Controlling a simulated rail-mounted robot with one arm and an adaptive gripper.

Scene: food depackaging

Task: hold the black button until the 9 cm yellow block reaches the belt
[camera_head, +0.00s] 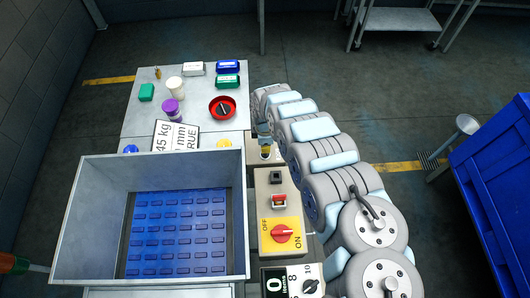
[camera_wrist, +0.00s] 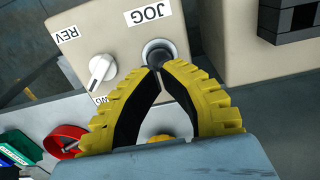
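My gripper (camera_wrist: 158,70) has yellow ribbed fingers with dark inner pads, and its tips are together with nothing visible between them. The tips are at the near edge of the round black button (camera_wrist: 160,52) under the JOG label; I cannot tell whether they press it. In the head view my gripper (camera_head: 265,151) is small and points down beside the table. The blue ribbed belt (camera_head: 180,232) lies inside a grey walled bin (camera_head: 84,215) and looks bare. No yellow block can be made out for certain; a rounded yellow thing (camera_head: 223,143) shows behind the bin.
A white knob (camera_wrist: 101,70) sits beside the button. A control box (camera_head: 264,207) with a black square part, red switch and red ON/OFF knob stands between bin and arm.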

